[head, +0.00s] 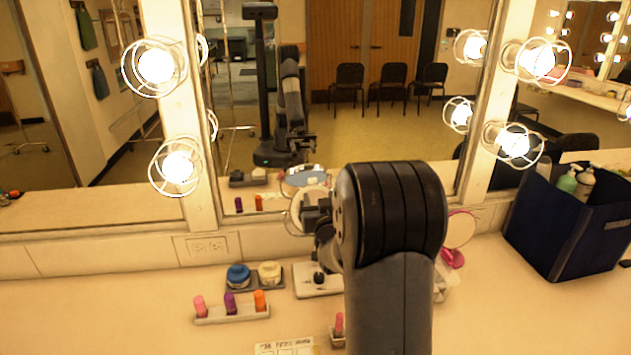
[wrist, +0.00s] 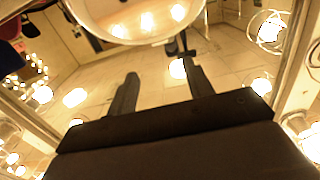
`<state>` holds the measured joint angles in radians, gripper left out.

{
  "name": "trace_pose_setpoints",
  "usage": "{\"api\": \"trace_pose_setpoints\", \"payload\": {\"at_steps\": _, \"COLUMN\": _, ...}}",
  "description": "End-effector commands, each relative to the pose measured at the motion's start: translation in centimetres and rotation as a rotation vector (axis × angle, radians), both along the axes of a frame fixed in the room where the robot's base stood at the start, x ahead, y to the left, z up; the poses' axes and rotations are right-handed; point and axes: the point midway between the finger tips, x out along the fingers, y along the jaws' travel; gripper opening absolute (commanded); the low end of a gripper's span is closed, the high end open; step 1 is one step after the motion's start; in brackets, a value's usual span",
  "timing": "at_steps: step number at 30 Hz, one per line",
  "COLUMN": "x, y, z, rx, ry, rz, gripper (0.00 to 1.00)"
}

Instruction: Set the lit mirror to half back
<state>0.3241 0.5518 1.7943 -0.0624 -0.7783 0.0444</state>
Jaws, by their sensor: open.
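A round mirror (head: 297,222) with a pale rim stands at the back of the counter, partly hidden by my arm in the head view. Its lower part fills the top of the wrist view (wrist: 140,18), with bright bulbs reflected in its glass. Whether its own light is on cannot be told. My gripper (wrist: 160,82) is open, its two dark fingers apart with nothing between them, pointing toward the mirror's lower rim. Contact cannot be seen. In the head view my gripper is mostly hidden by my arm. A second round mirror (head: 460,230) on a pink stand is to the right.
A white tray (head: 304,286) holds a small black object. Jars (head: 238,275) and a lipstick rack (head: 232,313) stand left of my arm. A dark blue bin (head: 560,225) with bottles is at right. The big wall mirror with caged bulbs rises behind. The left front counter is clear.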

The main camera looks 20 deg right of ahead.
Motion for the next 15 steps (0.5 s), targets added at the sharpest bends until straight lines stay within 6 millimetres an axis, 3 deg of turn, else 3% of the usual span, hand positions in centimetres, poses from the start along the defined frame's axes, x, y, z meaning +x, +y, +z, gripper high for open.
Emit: {"api": "trace_pose_setpoints", "payload": {"at_steps": 15, "x": 7.7, "y": -2.2, "z": 0.1, "rx": 0.001, "ry": 0.003, "rz": 0.000, "gripper": 0.49}}
